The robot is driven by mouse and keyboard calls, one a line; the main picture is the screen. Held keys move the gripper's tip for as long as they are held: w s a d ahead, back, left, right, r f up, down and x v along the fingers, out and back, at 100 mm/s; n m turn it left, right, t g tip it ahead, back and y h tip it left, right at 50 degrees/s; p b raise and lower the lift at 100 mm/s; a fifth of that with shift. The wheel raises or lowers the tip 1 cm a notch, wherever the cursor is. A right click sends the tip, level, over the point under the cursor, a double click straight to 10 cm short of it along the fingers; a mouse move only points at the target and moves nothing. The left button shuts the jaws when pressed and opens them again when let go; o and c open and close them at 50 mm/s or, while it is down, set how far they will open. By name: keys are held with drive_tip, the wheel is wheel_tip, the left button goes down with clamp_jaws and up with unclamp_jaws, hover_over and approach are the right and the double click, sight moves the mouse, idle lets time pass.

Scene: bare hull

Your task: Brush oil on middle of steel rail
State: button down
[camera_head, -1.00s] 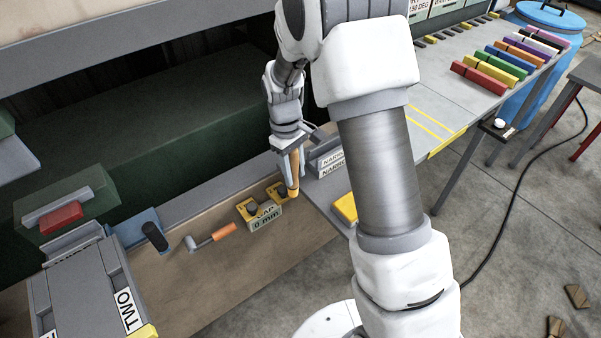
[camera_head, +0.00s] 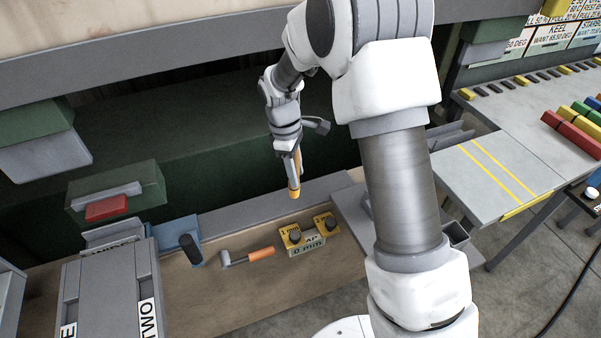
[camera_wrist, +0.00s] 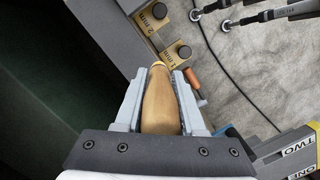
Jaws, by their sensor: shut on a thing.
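My gripper (camera_head: 290,151) is shut on a tan wooden handle, most likely the oil brush (camera_head: 294,181), which hangs steeply downward with a darker yellow lower end. In the wrist view the handle (camera_wrist: 160,108) fills the space between the two grey fingers; any bristles are hidden. A long plain grey bar (camera_head: 262,207), which looks like the steel rail, runs along the back of the wooden bench. The brush's low end is in front of the dark green body, just above the bar's middle to right part in the picture. I cannot tell whether they touch.
Yellow gauge blocks (camera_head: 291,235) with dark knobs and a "0 mm" label sit on the bench (camera_head: 200,290). An orange-handled tool (camera_head: 260,253) and a blue plate (camera_head: 172,233) lie left of them. Grey boxes (camera_head: 110,265) stand at left. A grey table (camera_head: 500,170) is at right.

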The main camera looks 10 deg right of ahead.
drive_tip(key=shift+w+a, duration=0.4)
drive_tip(key=shift+w+f+n, duration=0.1)
drive_tip(key=shift+n, duration=0.2)
